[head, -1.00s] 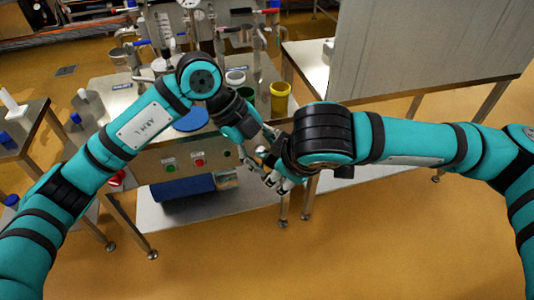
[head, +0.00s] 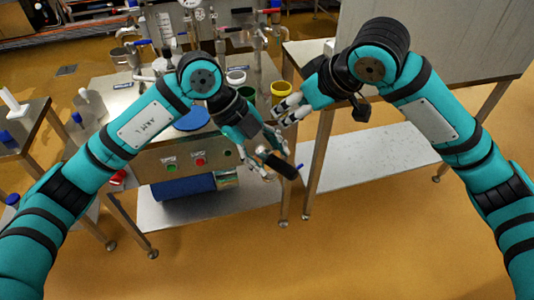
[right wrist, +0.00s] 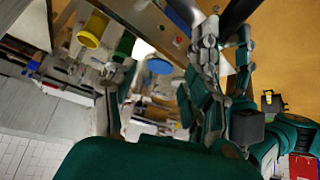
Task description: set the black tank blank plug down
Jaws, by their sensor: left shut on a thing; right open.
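My left gripper (head: 277,162) is shut on a black cylinder, the black tank blank plug (head: 280,167). It holds the plug tilted in the air in front of the machine, with the plug's lower right end sticking out past the fingers. A small blue bit shows at that end. My right gripper (head: 279,115) is open and empty, above and slightly right of the left gripper, with its fingers pointing left and down. In the right wrist view grey fingers (right wrist: 210,75) show near a dark bar at the top edge; I cannot tell what the bar is.
A steel machine bench (head: 150,180) with buttons stands behind the grippers. On it are a blue disc (head: 192,120), a yellow cup (head: 281,92) and a white cup (head: 236,76). A steel table with a bare lower shelf (head: 375,170) stands right. The floor in front is clear.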

